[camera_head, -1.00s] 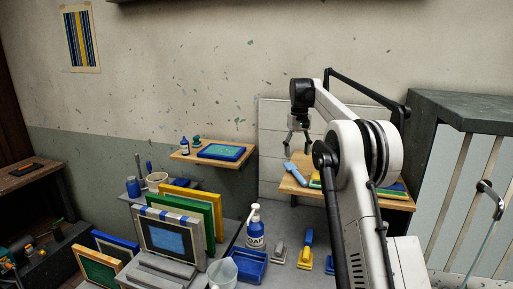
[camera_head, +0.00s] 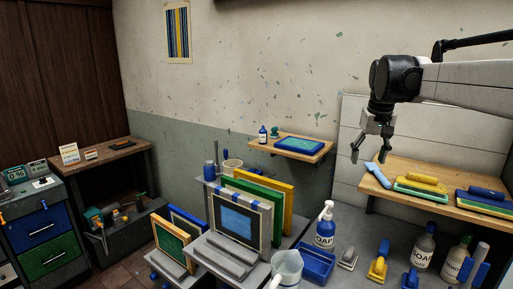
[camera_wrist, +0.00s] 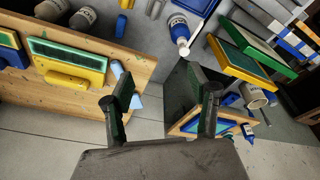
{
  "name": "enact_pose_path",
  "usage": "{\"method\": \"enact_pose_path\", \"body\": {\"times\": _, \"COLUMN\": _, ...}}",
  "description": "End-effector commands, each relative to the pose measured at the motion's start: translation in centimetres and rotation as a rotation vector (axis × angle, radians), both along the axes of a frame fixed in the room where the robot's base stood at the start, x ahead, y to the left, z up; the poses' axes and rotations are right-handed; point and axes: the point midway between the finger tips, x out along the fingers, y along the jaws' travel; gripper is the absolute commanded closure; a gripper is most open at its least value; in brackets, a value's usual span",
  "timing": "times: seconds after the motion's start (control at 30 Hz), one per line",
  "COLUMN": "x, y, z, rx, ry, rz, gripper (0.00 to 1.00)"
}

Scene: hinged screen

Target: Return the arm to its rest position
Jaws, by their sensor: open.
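My gripper (camera_head: 371,150) hangs at the right in the head view, in front of the pale wall panel and above the left end of the right wooden shelf (camera_head: 448,202). Its fingers are apart with nothing between them. In the wrist view my gripper (camera_wrist: 165,100) also shows two spread, empty fingers. My arm reaches in from the right edge of the head view. A light blue tool (camera_head: 378,175) lies on the shelf's left end, just below the fingers in the picture.
Yellow-green and blue printing blocks (camera_head: 421,187) lie on the right shelf. A soap bottle (camera_head: 325,224), a blue tray (camera_head: 316,263) and a clear jug (camera_head: 287,268) stand on the bench below. A hinged screen (camera_head: 237,222) stands left of them. A small shelf (camera_head: 292,151) holds a blue-green frame.

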Motion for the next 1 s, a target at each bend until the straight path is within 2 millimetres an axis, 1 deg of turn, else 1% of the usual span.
{"method": "enact_pose_path", "body": {"times": 0.03, "x": -1.5, "y": 0.8, "z": -0.6, "rx": -0.001, "ry": -0.013, "rz": 0.003, "gripper": 0.45}}
{"method": "enact_pose_path", "body": {"times": 0.27, "x": -7.4, "y": 3.9, "z": -2.4, "rx": -0.005, "ry": -0.081, "rz": 0.013, "gripper": 0.45}}
{"method": "enact_pose_path", "body": {"times": 0.47, "x": -12.8, "y": 6.2, "z": -5.1, "rx": -0.006, "ry": -0.14, "rz": 0.019, "gripper": 0.45}}
{"method": "enact_pose_path", "body": {"times": 0.67, "x": -18.2, "y": 8.2, "z": -8.7, "rx": -0.003, "ry": -0.199, "rz": 0.028, "gripper": 0.45}}
{"method": "enact_pose_path", "body": {"times": 0.77, "x": -21.0, "y": 9.1, "z": -10.8, "rx": -0.001, "ry": -0.229, "rz": 0.031, "gripper": 0.45}}
{"method": "enact_pose_path", "body": {"times": 0.9, "x": -24.6, "y": 10.2, "z": -14.2, "rx": 0.003, "ry": -0.271, "rz": 0.038, "gripper": 0.45}}
{"method": "enact_pose_path", "body": {"times": 0.97, "x": -26.2, "y": 10.6, "z": -15.8, "rx": 0.005, "ry": -0.289, "rz": 0.041, "gripper": 0.45}}
{"method": "enact_pose_path", "body": {"times": 1.0, "x": -27.2, "y": 10.9, "z": -16.9, "rx": 0.007, "ry": -0.3, "rz": 0.042, "gripper": 0.45}}
